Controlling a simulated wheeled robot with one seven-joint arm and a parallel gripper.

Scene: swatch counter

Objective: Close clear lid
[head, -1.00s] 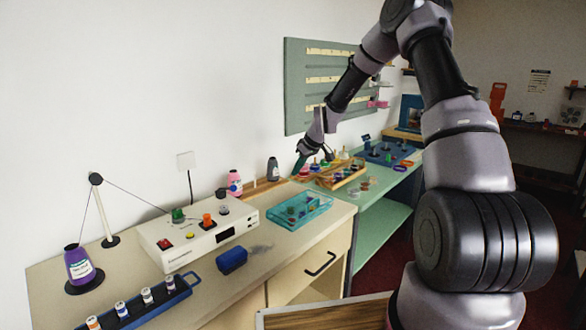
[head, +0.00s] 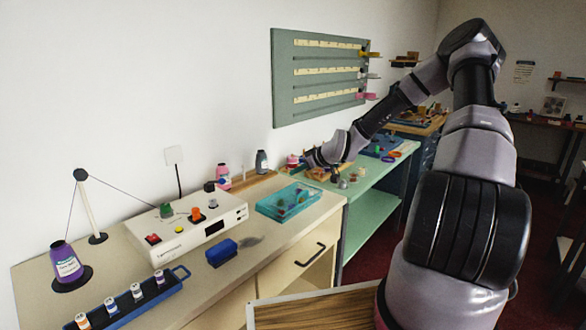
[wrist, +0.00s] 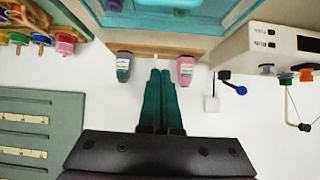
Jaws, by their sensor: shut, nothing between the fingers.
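A teal see-through box (head: 287,201) with several small items inside sits on the beige counter in the head view. Its teal edge (wrist: 170,22) also shows at the top of the wrist view. I cannot clearly tell its clear lid from the box walls. My gripper (wrist: 161,72) has its dark green fingers together and empty. In the wrist view the fingertips point toward the back edge of the counter, between a grey bottle (wrist: 123,67) and a pink bottle (wrist: 185,69), apart from the box. In the head view the fingers cannot be made out.
A white device (head: 195,228) with coloured knobs stands left of the box, with a blue block (head: 221,252) before it. A purple bottle (head: 66,264) and blue rack (head: 130,303) are further left. A slatted green board (head: 318,80) hangs on the wall.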

